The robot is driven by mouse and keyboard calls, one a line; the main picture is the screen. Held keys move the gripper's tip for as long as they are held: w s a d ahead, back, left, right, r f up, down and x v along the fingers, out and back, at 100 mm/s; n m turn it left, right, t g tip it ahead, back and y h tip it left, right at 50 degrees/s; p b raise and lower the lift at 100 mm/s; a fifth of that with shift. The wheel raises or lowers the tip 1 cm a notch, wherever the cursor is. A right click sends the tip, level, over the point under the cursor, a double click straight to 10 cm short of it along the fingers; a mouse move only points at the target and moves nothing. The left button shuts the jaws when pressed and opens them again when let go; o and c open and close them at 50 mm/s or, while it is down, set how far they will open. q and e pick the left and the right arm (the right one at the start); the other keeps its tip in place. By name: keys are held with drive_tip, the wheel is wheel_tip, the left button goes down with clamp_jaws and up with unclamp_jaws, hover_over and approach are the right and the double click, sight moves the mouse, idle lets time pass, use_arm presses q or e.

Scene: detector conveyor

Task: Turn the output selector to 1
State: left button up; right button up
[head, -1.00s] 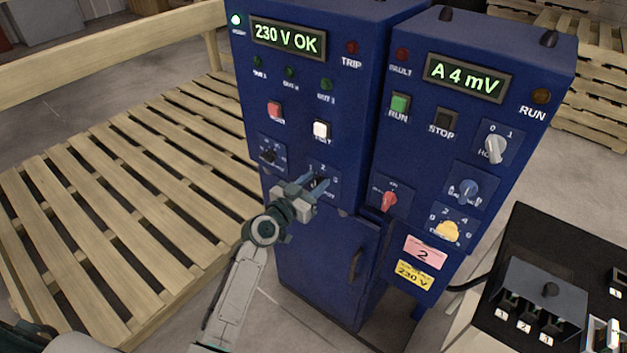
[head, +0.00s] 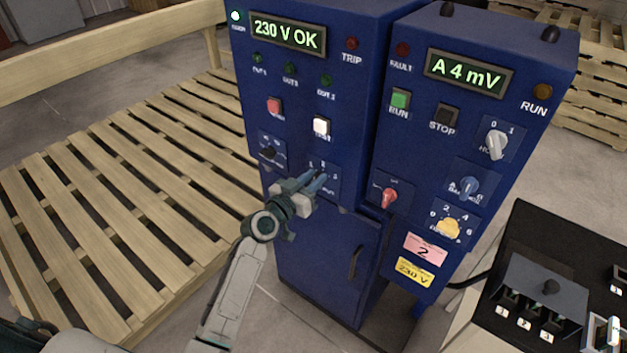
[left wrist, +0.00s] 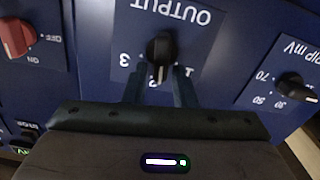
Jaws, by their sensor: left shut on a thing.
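The output selector is a black knob (left wrist: 161,47) on the left blue cabinet. In the left wrist view its OUTPUT label (left wrist: 172,8) reads upside down, with 3 at the left and a partly hidden 1 at the right. The knob's light pointer line faces down in that view, between those marks, where the number is hidden. My left gripper (head: 316,183) is shut on the knob, one finger at each side; it also shows in the left wrist view (left wrist: 159,80). In the head view the fingers mostly hide the knob. My right gripper is not in view.
Close by are a black dial (head: 269,153) on the same cabinet and a red knob (head: 389,198) on the right cabinet. The left cabinet's display (head: 287,36) reads 230 V OK. A wooden pallet (head: 120,190) lies at the left; a black bench (head: 520,235) stands at the right.

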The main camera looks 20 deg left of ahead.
use_arm(q)
drive_tip(key=n, duration=0.4)
drive_tip(key=shift+w+a+f, duration=0.1)
drive_tip(key=shift+a+f, duration=0.1)
drive_tip(key=shift+a, duration=0.15)
drive_tip(key=shift+w+a+f+n, duration=0.1)
drive_tip(key=shift+a+f+n, duration=0.1)
drive_tip(key=shift+n, duration=1.3)
drive_tip(key=shift+a+f+n, duration=0.1)
drive_tip(key=shift+f+n, duration=0.05)
drive_tip(key=shift+n, duration=1.35)
drive_tip(key=o, duration=0.7)
drive_tip(key=b+v, duration=0.2)
drive_tip(key=v, duration=0.8)
drive_tip(key=shift+s+a+r, duration=0.1)
drive_tip(key=shift+s+a, duration=0.05)
drive_tip(key=shift+s, duration=0.25)
